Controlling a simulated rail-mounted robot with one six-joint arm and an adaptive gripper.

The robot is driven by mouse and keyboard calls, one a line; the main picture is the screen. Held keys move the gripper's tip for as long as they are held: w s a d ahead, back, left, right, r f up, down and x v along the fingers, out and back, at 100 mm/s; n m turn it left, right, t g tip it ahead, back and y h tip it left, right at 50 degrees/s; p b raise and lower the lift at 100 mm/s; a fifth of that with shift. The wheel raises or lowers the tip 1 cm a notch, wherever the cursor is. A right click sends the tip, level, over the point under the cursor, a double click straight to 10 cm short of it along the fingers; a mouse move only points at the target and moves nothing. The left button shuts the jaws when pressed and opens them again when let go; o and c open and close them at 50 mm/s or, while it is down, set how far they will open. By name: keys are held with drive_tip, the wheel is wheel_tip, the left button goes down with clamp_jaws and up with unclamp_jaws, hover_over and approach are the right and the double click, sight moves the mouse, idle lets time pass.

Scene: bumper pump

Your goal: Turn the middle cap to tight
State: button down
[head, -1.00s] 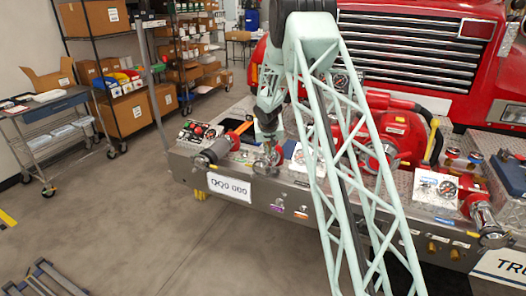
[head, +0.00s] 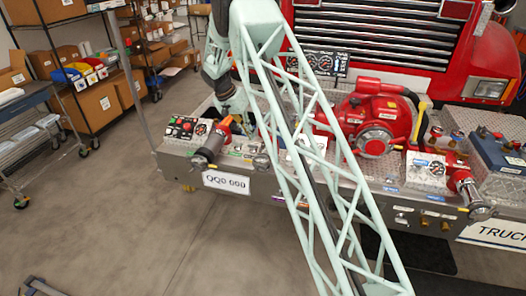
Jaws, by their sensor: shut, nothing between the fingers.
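The middle cap (head: 262,162) is a small round metal cap on the front of the truck bumper, partly hidden by my arm's lattice link. Its turn position is too small to read. My gripper (head: 243,128) is above and behind the bumper's front edge, up and to the left of the cap in the head view. It is apart from the cap, shut and empty, though its fingertips are small and hard to make out.
An outlet with an orange handle (head: 225,124) stands left of the cap, beside a control panel (head: 187,129). A red pump (head: 377,122) and a right outlet (head: 480,211) lie to the right.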

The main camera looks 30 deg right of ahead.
drive_tip(key=shift+s+f, duration=0.1)
idle(0.4)
drive_tip(key=p, duration=0.1)
approach(267, 161)
drive_tip(key=w+f, duration=0.1)
drive_tip(key=w+d+f, duration=0.1)
drive_tip(key=w+f, duration=0.1)
drive_tip(key=shift+w+d+f, duration=0.15)
drive_tip(key=shift+w+d, duration=0.1)
drive_tip(key=shift+w, duration=0.1)
drive_tip(key=shift+s+d+f+p, duration=0.3)
drive_tip(key=shift+s+d+f, duration=0.1)
drive_tip(key=shift+s+f, duration=0.2)
drive_tip(key=shift+s+d+f, duration=0.35)
drive_tip(key=shift+s+f, duration=0.25)
drive_tip(key=shift+s, duration=0.05)
drive_tip(key=shift+d+f, duration=0.1)
drive_tip(key=shift+s+d+f+b, duration=0.15)
drive_tip(key=shift+s+f+b, duration=0.05)
drive_tip(key=shift+b, duration=0.45)
drive_tip(key=shift+s+d+f+b, duration=0.15)
drive_tip(key=shift+s+b, duration=0.15)
drive_tip(key=shift+b, duration=0.3)
drive_tip(key=shift+s, duration=0.15)
